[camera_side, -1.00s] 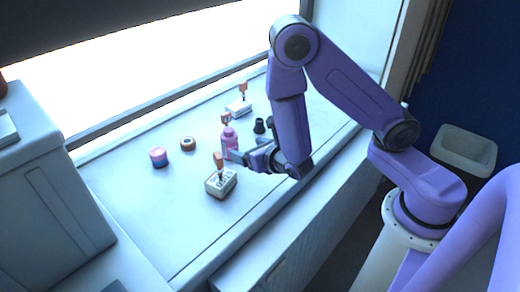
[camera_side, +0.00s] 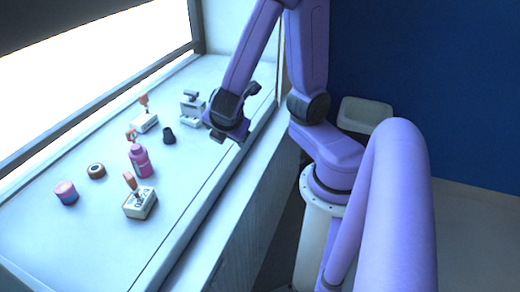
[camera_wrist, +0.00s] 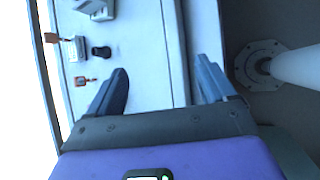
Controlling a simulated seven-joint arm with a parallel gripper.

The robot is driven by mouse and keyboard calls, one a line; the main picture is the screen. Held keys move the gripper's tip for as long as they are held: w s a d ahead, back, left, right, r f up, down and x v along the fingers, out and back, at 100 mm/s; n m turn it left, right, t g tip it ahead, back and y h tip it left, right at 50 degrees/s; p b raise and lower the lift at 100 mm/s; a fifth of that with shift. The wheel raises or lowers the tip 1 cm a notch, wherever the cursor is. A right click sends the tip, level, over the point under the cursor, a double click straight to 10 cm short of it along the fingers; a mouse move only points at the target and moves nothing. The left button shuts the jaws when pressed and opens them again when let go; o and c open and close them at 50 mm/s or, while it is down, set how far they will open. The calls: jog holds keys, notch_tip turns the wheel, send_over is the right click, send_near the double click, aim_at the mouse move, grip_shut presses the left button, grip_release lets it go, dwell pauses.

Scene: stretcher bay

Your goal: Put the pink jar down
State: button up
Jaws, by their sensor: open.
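The pink jar (camera_side: 142,162), bottle-shaped with a pinkish-purple cap, stands upright on the pale worktop (camera_side: 95,235) in the side view. Nothing holds it. My gripper (camera_side: 228,135) is to its right, clear of it, over the worktop near its front edge. In the wrist view my gripper (camera_wrist: 160,82) is open, with only bare worktop between its fingers. The jar does not show in the wrist view.
Near the jar are a white block with an orange handle (camera_side: 139,203), a brown ring-shaped piece (camera_side: 96,171), a pink-and-blue tub (camera_side: 66,193), a black knob (camera_side: 168,136), another orange-handled block (camera_side: 144,123) and a grey fixture (camera_side: 192,108). The front left worktop is clear.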

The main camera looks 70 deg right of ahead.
jog(key=s+a+r+m+g+y, duration=0.3)
jog(key=s+a+y, duration=0.4)
jog(key=s, duration=0.4)
jog(key=shift+s+m+g, duration=0.3)
jog(key=shift+m+g, duration=0.2)
jog(key=shift+m, duration=0.2)
